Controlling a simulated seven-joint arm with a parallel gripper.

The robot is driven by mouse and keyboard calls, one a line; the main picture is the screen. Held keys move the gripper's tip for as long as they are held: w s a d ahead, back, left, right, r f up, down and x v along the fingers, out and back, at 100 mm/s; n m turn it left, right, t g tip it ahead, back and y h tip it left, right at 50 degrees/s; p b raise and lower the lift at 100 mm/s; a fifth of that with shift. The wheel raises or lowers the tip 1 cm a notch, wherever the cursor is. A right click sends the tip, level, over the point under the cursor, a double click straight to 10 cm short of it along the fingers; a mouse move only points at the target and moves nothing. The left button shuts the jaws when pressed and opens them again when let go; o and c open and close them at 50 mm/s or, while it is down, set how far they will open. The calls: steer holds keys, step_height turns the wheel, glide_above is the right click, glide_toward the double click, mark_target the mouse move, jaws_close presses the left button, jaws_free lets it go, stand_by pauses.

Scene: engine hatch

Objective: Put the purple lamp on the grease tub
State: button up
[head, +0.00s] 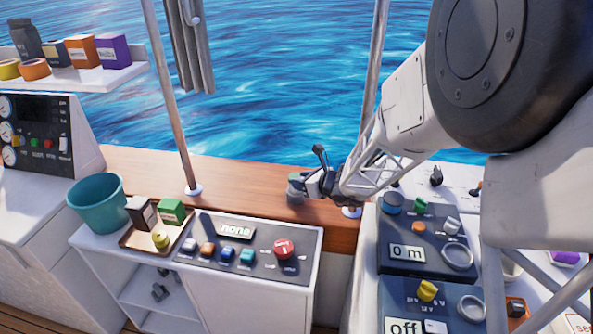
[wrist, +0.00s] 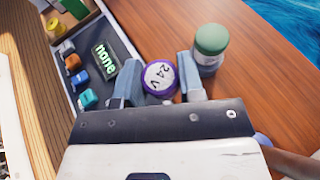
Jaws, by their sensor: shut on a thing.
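The purple lamp (wrist: 159,77), round with a purple rim and a white face marked "24 V", sits between my fingers in the wrist view. My gripper (wrist: 157,68) is shut on it. In the head view my gripper (head: 318,182) is over the wooden ledge, and the lamp cannot be made out there. A jar with a green lid (wrist: 209,45), seemingly the grease tub, stands upright on the ledge just beyond my right finger. It also shows in the head view as a grey-green tub (head: 295,190), left of my gripper and partly hidden by it.
A button panel (head: 262,248) with a "none" display lies on the white cabinet left of my gripper. A tray (head: 130,238) with boxes and a teal bucket (head: 96,201) stand farther left. Posts (head: 172,100) rise from the ledge (head: 245,185). Dark dial panels (head: 425,245) lie at right.

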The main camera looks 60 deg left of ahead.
steer(key=w+a, duration=0.1)
steer(key=a, duration=0.2)
steer(key=w+a, duration=0.2)
steer(key=a, duration=0.2)
steer(key=w+a+f, duration=0.1)
steer(key=w+a, duration=0.1)
steer(key=a, duration=0.1)
steer(key=shift+w+a, duration=0.1)
steer(key=shift+a, duration=0.25)
steer(key=shift+f, duration=0.1)
steer(key=shift+f, duration=1.7)
steer(key=shift+f, duration=0.15)
steer(key=o, duration=0.9)
steer(key=shift+d+r, duration=0.1)
steer(key=shift+r, duration=0.1)
steer(key=v, duration=1.2)
